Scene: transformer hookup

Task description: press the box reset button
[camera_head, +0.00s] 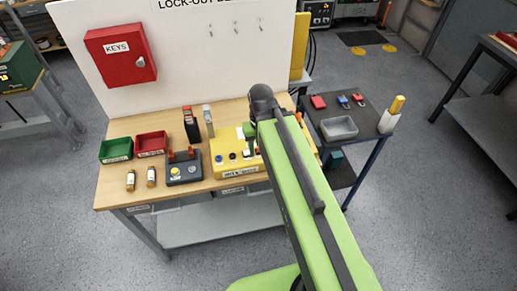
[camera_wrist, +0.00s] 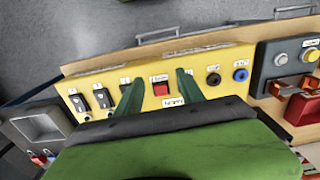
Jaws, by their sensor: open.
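The yellow box (camera_head: 228,171) stands on the wooden bench, partly covered by my arm in the head view. In the wrist view the yellow box (camera_wrist: 204,64) shows a red square button (camera_wrist: 160,87) in its middle, with a small label beside it that I cannot read. My gripper (camera_wrist: 159,77) is open and empty, its two green fingers on either side of the red button. I cannot tell whether the fingers touch the box. In the head view my gripper (camera_head: 250,132) is over the box, its fingertips mostly hidden.
A dark box (camera_head: 184,172) with a yellow button and red levers is left of the yellow box. Green (camera_head: 116,150) and red (camera_head: 152,144) bins and two small cylinders sit farther left. A side table (camera_head: 348,109) with a grey tray is at right.

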